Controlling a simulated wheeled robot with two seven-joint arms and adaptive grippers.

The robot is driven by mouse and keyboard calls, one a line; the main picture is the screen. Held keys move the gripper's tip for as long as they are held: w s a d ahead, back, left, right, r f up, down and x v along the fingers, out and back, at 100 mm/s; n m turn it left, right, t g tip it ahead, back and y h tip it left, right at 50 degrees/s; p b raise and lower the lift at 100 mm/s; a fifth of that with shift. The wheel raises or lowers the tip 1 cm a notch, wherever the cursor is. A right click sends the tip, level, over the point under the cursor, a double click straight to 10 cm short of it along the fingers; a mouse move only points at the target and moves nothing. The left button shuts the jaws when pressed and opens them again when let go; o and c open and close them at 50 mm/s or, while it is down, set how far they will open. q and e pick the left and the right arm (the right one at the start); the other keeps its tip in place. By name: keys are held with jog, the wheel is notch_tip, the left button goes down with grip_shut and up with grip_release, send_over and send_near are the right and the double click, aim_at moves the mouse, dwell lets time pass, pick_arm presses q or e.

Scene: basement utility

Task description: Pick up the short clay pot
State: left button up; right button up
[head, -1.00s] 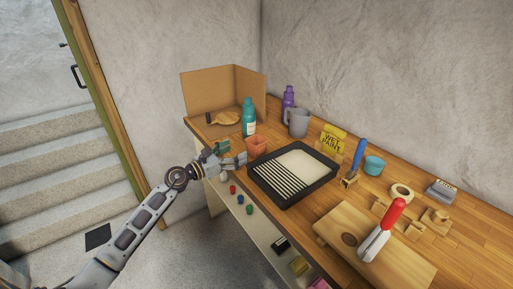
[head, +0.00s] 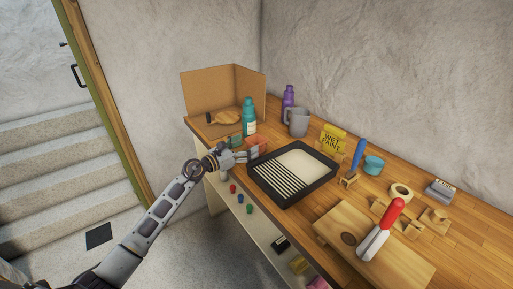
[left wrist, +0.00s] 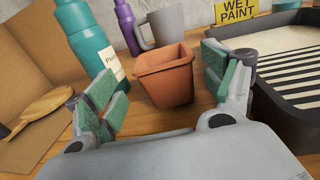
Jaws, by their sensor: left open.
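The short clay pot (left wrist: 165,78) is a square, tapered terracotta pot standing upright on the wooden bench. In the left wrist view it sits between the green-padded fingers of my left gripper (left wrist: 160,88), a little beyond their tips, with a gap on each side. In the head view the pot (head: 258,142) is partly hidden behind my left gripper (head: 246,148), which comes in from the left at the bench's front edge. The left gripper is open and empty. My right gripper is not in view.
A teal bottle (left wrist: 92,42) stands left of the pot, and a grey mug (left wrist: 165,26) is behind it. A black paint tray (left wrist: 290,105) lies close on the right. A cardboard screen (head: 212,92) and a wooden paddle (head: 226,117) are at the far left.

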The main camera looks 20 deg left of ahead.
aim_at(250, 144)
pick_arm(q)
jog(key=shift+w+d, duration=0.1)
jog(key=shift+w+d+r, duration=0.1)
jog(key=shift+w+d, duration=0.2)
jog(key=shift+w, duration=0.05)
jog(key=shift+x, duration=2.05)
jog(key=shift+s+d, duration=0.1)
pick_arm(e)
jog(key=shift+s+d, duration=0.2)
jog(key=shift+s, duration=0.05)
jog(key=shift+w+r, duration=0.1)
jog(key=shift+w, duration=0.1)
pick_arm(q)
jog(key=c, duration=1.2)
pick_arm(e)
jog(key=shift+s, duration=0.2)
pick_arm(q)
jog(key=shift+r, duration=0.15)
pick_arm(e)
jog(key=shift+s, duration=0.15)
